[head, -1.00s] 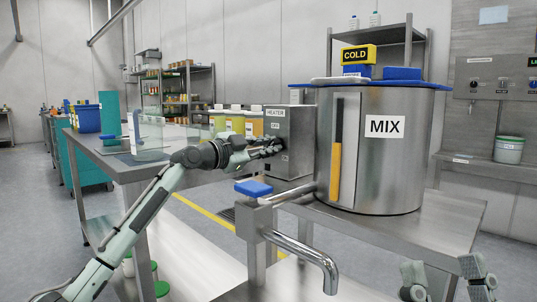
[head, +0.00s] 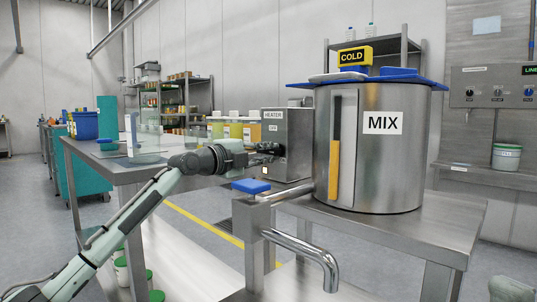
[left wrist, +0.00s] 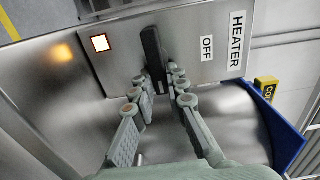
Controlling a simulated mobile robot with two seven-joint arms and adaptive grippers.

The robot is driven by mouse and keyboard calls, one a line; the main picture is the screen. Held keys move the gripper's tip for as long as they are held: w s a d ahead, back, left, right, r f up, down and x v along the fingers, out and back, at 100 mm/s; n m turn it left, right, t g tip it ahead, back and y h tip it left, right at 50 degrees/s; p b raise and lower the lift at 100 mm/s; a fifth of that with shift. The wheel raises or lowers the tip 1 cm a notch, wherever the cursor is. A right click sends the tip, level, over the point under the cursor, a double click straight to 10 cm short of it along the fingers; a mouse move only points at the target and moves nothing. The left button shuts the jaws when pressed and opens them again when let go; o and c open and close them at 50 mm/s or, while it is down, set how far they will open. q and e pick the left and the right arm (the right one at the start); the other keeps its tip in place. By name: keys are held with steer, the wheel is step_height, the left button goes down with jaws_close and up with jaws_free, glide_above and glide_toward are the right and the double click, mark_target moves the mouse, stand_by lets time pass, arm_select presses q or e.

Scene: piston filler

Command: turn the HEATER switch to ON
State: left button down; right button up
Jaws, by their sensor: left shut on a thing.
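The HEATER box (head: 288,140) is a grey metal box beside the MIX tank. In the left wrist view its face (left wrist: 195,25) carries a HEATER label (left wrist: 237,40), an OFF label (left wrist: 207,48) and a lit square lamp (left wrist: 100,43). The HEATER switch (left wrist: 153,52) is a black lever on that face. My left gripper (left wrist: 158,82) is shut on the lever's near end, one finger on each side. In the head view my left gripper (head: 266,152) reaches the box front and hides the switch. An ON label does not show. A small part of my right gripper (head: 510,289) shows at the lower right.
The MIX tank (head: 385,165) stands right of the box, with a COLD sign (head: 355,56) above. A pipe with a blue handle (head: 251,186) and spout stands in front. A metal table (head: 110,165) lies left, with bins beyond.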

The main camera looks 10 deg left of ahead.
arm_select(q)
steer(key=shift+f, duration=0.1)
stand_by(0.5)
steer(key=c, duration=1.5)
jaws_free()
steer(key=shift+m, duration=0.3)
steer(key=shift+c, duration=0.2)
steer(key=v, duration=1.2)
